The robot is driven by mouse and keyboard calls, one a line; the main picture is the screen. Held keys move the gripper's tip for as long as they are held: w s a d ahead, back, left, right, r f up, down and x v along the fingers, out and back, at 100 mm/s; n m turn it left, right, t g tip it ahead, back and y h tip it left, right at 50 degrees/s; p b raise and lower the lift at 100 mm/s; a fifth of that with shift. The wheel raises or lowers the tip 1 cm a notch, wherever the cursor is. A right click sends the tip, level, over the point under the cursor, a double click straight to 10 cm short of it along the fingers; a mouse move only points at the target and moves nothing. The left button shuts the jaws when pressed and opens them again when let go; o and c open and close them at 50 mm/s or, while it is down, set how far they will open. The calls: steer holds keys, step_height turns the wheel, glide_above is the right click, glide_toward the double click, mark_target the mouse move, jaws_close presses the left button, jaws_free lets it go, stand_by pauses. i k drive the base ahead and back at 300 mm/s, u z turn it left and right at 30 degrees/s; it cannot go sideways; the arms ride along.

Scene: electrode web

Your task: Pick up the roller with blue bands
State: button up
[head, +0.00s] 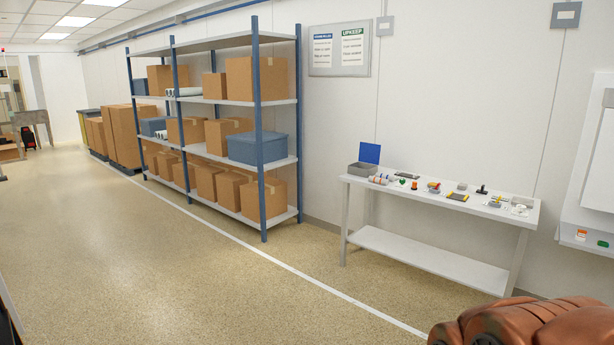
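A few small roller-like pieces (380,179) lie at the left end of the white table (420,195), in front of a grey box with a raised blue lid. They show pale and orange parts; they are too small for me to tell which one has blue bands. Whitish rolls also lie on the shelf rack, one on an upper shelf (184,91); I cannot make out bands on them. My gripper is not in view; only a copper-coloured part of my arm shows at the bottom right, well apart from the table.
The blue-lidded box (363,169) and several small parts share the tabletop. A blue-post shelf rack (256,150) with cardboard boxes stands left of the table along the wall. A white wall cabinet (590,170) is at the right. The speckled floor (190,270) in front is clear.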

mark_target(390, 178)
steer(key=u, duration=0.5)
steer(key=i, duration=1.6)
steer(key=z, duration=0.6)
steer(key=i, duration=1.5)
steer(key=z, duration=0.9)
